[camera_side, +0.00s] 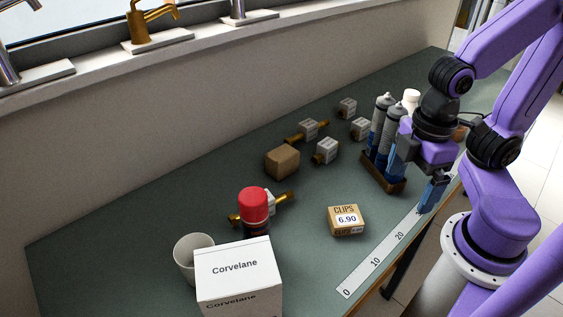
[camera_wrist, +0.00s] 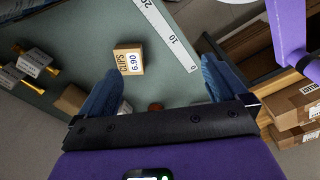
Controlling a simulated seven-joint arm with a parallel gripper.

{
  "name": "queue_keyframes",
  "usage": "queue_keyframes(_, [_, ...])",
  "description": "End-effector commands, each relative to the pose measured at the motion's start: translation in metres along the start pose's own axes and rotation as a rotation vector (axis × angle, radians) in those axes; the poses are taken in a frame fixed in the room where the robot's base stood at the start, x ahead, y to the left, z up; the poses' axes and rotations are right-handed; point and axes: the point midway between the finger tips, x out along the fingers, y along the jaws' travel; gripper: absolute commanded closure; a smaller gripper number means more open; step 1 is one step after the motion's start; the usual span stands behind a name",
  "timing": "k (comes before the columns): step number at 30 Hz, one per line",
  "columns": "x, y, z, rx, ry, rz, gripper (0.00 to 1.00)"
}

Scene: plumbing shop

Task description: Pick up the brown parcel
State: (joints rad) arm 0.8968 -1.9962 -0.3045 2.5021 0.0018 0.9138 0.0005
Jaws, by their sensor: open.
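The brown parcel (camera_side: 282,161) is a small plain brown box on the green worktop, in the middle of the side view. In the wrist view a brown box matching it (camera_wrist: 72,98) shows at the lower left, partly hidden behind the left finger. My gripper (camera_side: 415,172) is open and empty. It hangs pointing down at the right of the side view, beside the caddy of canisters, well apart from the parcel. Both blue fingers of my gripper (camera_wrist: 160,68) show spread wide in the wrist view.
A Clips box (camera_side: 346,220) lies near the ruler (camera_side: 385,250). The canister caddy (camera_side: 383,178) stands between gripper and parcel. Small labelled boxes with brass fittings (camera_side: 308,128) lie behind the parcel. A red-capped container (camera_side: 254,207), white cup (camera_side: 193,258) and Corvelane box (camera_side: 240,270) stand in front.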

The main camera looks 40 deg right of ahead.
Motion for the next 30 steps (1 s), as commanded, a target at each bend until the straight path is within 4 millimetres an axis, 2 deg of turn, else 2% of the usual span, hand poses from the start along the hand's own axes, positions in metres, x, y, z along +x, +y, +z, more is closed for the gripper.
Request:
queue_keyframes(6, [0.000, 0.000, -0.001, 0.002, 0.002, -0.001, 0.00])
queue_keyframes(10, [0.007, -0.005, -0.011, 0.027, 0.034, -0.027, 0.00])
queue_keyframes(15, [0.026, -0.017, -0.048, 0.144, 0.166, -0.100, 0.00])
queue_keyframes(19, [0.043, -0.017, -0.082, 0.279, 0.293, -0.133, 0.00])
queue_keyframes(23, [0.058, -0.005, -0.109, 0.427, 0.420, -0.122, 0.00])
queue_keyframes(27, [0.073, 0.021, -0.129, 0.587, 0.552, -0.059, 0.00])
queue_keyframes(30, [0.082, 0.045, -0.135, 0.696, 0.645, 0.020, 0.00])
